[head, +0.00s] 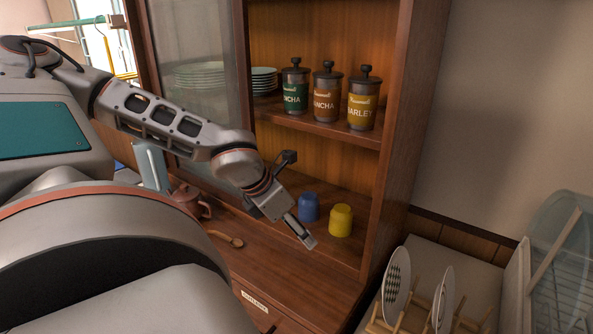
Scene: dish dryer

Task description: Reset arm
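My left arm comes in from the left and reaches across the front of the wooden cabinet (390,150). My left gripper (304,236) points down and to the right above the wooden counter, in front of a blue cup (309,207) and a yellow cup (340,221). The fingers show edge-on, so I cannot tell whether they are open or shut. No object shows in them. It looks apart from both cups, though the exact gap is unclear. My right gripper is not in view.
Three labelled canisters (327,92) and stacked plates (263,80) stand on the upper shelf. A brown teapot (188,199) and a wooden spoon (226,238) are below my arm. A dish rack (470,324) with plates (397,283) stands at lower right, beside a transparent dryer cover (562,260).

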